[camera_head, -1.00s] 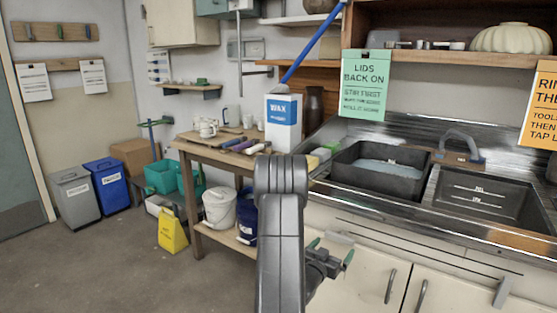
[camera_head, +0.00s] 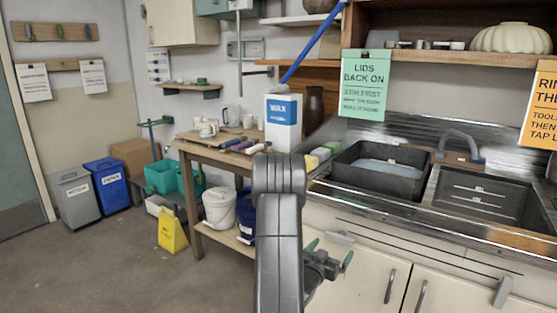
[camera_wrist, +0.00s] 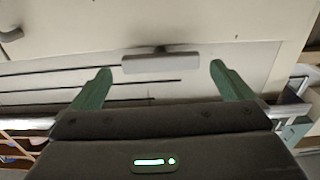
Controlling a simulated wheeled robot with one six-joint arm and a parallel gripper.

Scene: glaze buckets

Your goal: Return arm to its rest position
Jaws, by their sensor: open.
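My gripper (camera_head: 330,256) is open, with its two green fingertips apart, in front of the cream cabinet doors below the sink counter. My grey arm rises in the middle of the head view and hides part of the bench and cabinet behind it. In the wrist view my gripper (camera_wrist: 160,82) shows both green fingers spread with nothing between them. Beyond them is a pale cabinet front with a grey handle (camera_wrist: 160,62).
The sink counter (camera_head: 325,187) with a dark basin (camera_head: 375,190) stands close on the right. A wooden bench (camera_head: 215,152) bears a white WAX container (camera_head: 282,142). White (camera_head: 219,208) and blue buckets sit beneath it.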

